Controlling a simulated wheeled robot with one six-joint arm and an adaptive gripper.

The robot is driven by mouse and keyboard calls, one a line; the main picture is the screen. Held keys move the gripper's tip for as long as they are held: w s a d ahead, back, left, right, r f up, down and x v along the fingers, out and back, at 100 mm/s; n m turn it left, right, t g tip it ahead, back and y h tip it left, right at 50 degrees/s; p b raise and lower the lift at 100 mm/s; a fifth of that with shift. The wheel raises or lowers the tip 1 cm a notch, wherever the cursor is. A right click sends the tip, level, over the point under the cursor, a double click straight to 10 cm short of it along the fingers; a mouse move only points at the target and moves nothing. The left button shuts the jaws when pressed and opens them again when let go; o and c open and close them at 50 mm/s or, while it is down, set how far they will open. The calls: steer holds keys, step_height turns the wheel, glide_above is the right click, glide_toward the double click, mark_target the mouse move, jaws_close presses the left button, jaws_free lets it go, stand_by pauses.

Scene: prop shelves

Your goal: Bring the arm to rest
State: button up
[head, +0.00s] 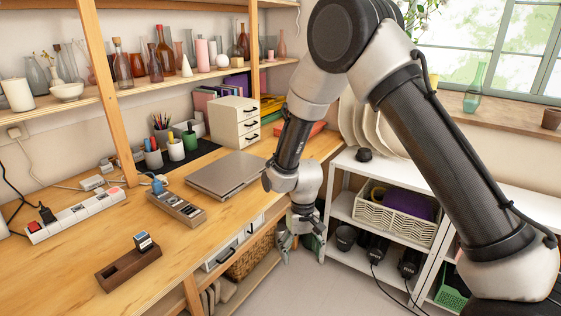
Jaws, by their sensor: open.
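My arm reaches in from the right of the head view and bends down at the wrist. My gripper (303,248) hangs fingers down in front of the right end of the wooden desk (70,271), beyond its front edge. It is open and I see nothing between its fingers. The fingertips are above the floor, next to the white shelf unit (344,208). The wrist is close to the desk's edge and to the closed laptop (226,175). I cannot tell whether it touches anything.
On the desk are a wooden holder (128,268), a grey-topped block (175,208), a power strip (75,216), a small drawer box (235,123) and pen cups. Bottles and vases line the shelf above. A woven basket (252,254) sits under the desk. The floor (330,290) in front is clear.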

steer(key=s+d+r+m+t, duration=0.1)
steer(key=s+d+r+t, duration=0.1)
steer(key=s+d+r, duration=0.4)
steer(key=s+d+r+m+t, duration=0.1)
steer(key=s+d+r, duration=0.5)
steer(key=d+r, duration=0.8)
steer(key=s+d+r+m+t, duration=0.1)
steer(key=s+d+r+t, duration=0.2)
steer(key=s+d+r, duration=0.3)
steer(key=d+r, duration=0.4)
steer(key=r, duration=0.5)
steer(key=shift+s+d+r, duration=0.2)
steer(key=shift+s, duration=0.05)
